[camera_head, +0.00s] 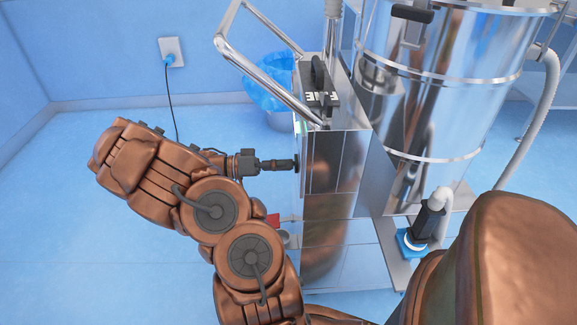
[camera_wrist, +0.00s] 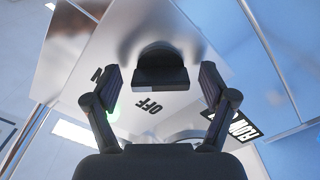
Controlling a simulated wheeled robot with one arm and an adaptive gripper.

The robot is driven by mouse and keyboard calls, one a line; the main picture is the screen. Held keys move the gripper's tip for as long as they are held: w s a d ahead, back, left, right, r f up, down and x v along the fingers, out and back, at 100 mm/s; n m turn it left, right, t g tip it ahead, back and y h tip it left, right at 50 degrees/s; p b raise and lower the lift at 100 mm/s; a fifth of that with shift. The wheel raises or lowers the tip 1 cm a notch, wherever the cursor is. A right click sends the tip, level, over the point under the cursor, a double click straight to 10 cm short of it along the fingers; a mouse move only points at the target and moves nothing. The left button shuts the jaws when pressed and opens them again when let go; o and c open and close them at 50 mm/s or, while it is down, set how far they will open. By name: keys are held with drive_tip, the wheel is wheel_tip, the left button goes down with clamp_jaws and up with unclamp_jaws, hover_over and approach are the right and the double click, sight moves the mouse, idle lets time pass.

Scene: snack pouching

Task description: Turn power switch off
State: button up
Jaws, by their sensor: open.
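The power switch, a black rounded knob (camera_wrist: 160,74), sits on a bright metal panel (camera_wrist: 120,35) in the wrist view. The word OFF (camera_wrist: 148,105) is printed beside it, and a small green light (camera_wrist: 112,113) glows near my left finger. My gripper (camera_wrist: 161,82) is open, with one finger on each side of the knob and visible gaps between. In the head view my gripper (camera_head: 294,164) reaches the left side of the metal cabinet (camera_head: 335,165). The switch is hidden there.
A large shiny metal drum (camera_head: 430,90) stands right of the cabinet, with a grey hose (camera_head: 535,120). A metal push handle (camera_head: 262,72) rises above my gripper. A blue-lined bin (camera_head: 270,85) stands behind. Blue floor (camera_head: 90,220) is clear at left.

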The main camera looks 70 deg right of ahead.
drive_tip(key=shift+s+d, duration=0.2)
drive_tip(key=shift+s, duration=0.15)
drive_tip(key=c, duration=1.2)
